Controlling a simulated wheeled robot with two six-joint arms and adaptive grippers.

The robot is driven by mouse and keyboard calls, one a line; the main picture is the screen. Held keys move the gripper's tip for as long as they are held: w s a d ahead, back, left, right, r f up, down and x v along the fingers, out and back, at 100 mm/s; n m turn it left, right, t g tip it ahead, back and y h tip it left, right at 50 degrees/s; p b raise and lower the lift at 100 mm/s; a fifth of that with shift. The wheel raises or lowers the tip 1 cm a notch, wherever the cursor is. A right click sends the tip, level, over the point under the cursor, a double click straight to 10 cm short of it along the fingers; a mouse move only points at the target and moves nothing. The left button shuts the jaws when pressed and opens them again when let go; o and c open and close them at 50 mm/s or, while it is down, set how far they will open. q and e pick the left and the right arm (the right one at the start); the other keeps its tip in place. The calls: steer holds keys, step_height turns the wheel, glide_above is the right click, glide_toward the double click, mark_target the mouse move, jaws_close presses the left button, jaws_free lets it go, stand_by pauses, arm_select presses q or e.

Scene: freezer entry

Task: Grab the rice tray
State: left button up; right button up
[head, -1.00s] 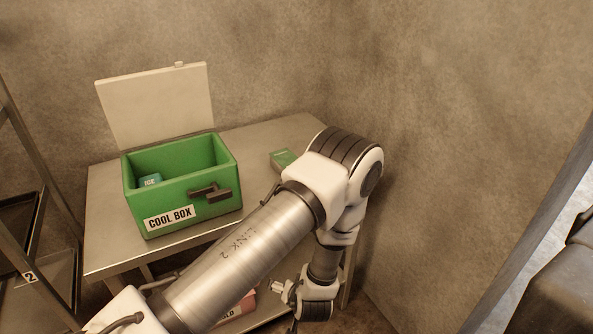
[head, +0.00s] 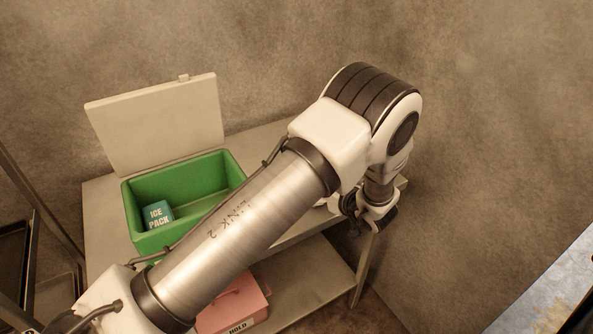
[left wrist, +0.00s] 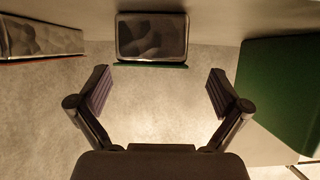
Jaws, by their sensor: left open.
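A tray with a dark, glossy top and a green edge (left wrist: 152,38) lies on the table at the top middle of the left wrist view. I cannot read a label on it. My left gripper (left wrist: 157,88) is open and empty, its two fingers spread just short of the tray and apart from it. In the head view my own arm hides this tray and most of the gripper. My right gripper is in neither view.
A second tray with a red edge (left wrist: 42,40) lies at the left of the wrist view. The open green cool box (head: 185,185) holds an ice pack (head: 158,215); its green side shows in the wrist view (left wrist: 280,85). A pink box (head: 235,305) sits on the lower shelf.

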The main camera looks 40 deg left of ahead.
arm_select(q)
steer(key=shift+a+r, duration=0.1)
steer(key=shift+a, duration=0.2)
steer(key=x, duration=0.2)
steer(key=p+x, duration=0.1)
steer(key=x, duration=0.1)
steer(key=p+x, duration=0.1)
steer(key=x, duration=0.1)
steer(key=shift+w+a, duration=0.1)
steer(key=shift+w, duration=0.3)
steer(key=shift+r, duration=0.2)
steer(key=shift+s+d+r, duration=0.1)
steer(key=shift+d, duration=0.25)
steer(key=shift+c, duration=1.1)
steer(key=c, duration=1.3)
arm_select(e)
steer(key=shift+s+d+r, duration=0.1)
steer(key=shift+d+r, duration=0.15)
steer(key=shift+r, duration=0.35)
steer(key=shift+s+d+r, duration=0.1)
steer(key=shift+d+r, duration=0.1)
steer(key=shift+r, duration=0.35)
